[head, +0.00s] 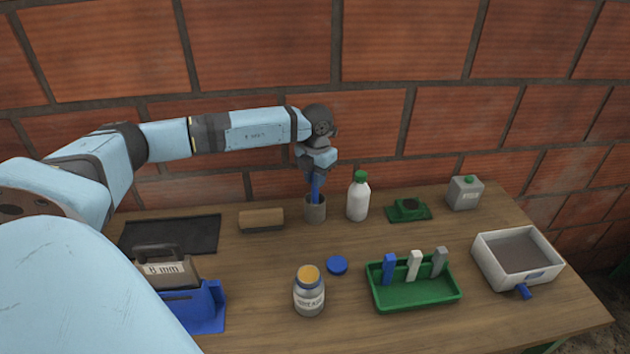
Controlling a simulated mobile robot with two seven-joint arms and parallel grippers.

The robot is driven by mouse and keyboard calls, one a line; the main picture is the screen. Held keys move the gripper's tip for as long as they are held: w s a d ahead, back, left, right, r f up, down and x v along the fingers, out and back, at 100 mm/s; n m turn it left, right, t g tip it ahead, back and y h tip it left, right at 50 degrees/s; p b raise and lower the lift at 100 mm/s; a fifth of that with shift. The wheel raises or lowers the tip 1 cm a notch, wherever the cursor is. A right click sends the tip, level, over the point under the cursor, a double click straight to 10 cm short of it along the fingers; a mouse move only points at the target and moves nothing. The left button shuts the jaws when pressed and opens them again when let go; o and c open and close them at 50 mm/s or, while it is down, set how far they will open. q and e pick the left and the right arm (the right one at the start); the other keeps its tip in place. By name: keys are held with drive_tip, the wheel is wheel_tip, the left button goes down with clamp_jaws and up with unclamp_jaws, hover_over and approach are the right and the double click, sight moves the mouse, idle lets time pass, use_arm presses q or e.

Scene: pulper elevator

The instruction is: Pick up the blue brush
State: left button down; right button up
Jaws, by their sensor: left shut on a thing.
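The blue brush (316,193) stands upright in a small grey cup (315,211) near the back of the table; its lower end is hidden inside the cup. My left arm reaches in from the left, and my left gripper (316,179) points down just above the cup. It is shut on the upper part of the blue brush. The fingers are small and dark here, so the exact contact is hard to see. My right gripper is not in view.
A white bottle (358,200) with a green cap stands close right of the cup, and a brown block (262,220) lies to its left. A labelled jar (309,294), blue lid (337,265) and green tray (416,294) are in front. A brick wall (280,55) rises behind.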

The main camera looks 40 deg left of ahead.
use_arm(q)
wheel_tip(320, 180, up, 6)
drive_tip(key=shift+b, duration=0.4)
drive_tip(key=s+d+b, duration=0.2)
drive_tip(key=s+d, duration=1)
drive_tip(key=d, duration=0.3)
drive_tip(key=shift+s+d, duration=0.15)
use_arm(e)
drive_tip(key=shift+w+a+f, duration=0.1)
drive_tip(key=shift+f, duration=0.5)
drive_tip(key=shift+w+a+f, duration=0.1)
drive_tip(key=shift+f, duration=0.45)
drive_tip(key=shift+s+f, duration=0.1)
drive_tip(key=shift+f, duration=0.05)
use_arm(q)
drive_tip(key=shift+r, duration=0.1)
